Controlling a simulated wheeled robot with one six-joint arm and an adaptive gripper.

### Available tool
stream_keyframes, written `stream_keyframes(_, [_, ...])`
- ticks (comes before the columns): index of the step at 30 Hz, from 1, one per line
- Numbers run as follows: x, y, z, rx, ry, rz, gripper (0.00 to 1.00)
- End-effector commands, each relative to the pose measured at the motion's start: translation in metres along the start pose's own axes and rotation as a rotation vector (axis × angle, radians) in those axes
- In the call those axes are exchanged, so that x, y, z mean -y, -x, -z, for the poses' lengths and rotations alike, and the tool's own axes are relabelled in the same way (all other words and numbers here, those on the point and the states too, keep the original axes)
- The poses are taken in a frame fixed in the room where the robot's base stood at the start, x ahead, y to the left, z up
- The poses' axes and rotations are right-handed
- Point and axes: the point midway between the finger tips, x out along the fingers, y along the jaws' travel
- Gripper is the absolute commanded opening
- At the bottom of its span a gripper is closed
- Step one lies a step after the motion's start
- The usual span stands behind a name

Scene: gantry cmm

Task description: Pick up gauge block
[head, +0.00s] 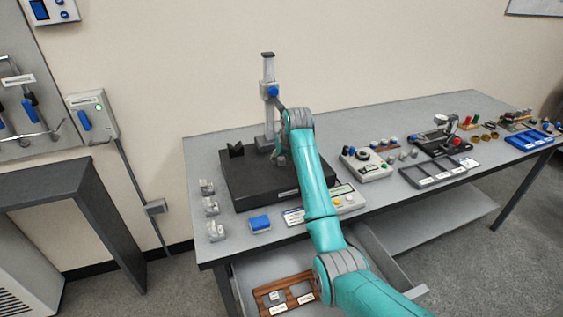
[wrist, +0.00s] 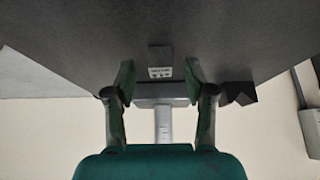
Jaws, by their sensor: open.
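The gauge block (wrist: 160,58), a small grey block with a pale marked face, rests on the dark surface plate (wrist: 95,30) in the wrist view. My gripper (wrist: 160,76) is open, with one finger on either side of the block's line and visible space between each fingertip and the block. The block is not held. In the head view my gripper (head: 279,158) is over the plate (head: 245,190), mostly hidden by my arm. I cannot make out the block there.
A height stand (head: 268,95) rises behind my gripper. A black V-block (head: 236,150) sits on the plate, also in the wrist view (wrist: 238,92).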

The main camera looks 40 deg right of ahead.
Motion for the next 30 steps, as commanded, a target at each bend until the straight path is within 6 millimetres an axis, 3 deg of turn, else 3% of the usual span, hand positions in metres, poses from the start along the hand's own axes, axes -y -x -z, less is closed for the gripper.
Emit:
stream_keyframes(3, [0.0003,-0.0094,-0.0001,0.0,0.0,0.0,0.54])
stream_keyframes(11, [0.0003,-0.011,0.0002,-0.001,0.0,0.0,0.54])
stream_keyframes(15, [0.0003,-0.0109,0.0001,-0.001,0.0,0.0,0.19])
stream_keyframes(18, [0.0003,-0.0109,0.0001,0.0,0.0,0.0,0.0])
stream_keyframes(30, [0.0002,-0.0081,0.0019,-0.001,0.0,0.0,0.0])
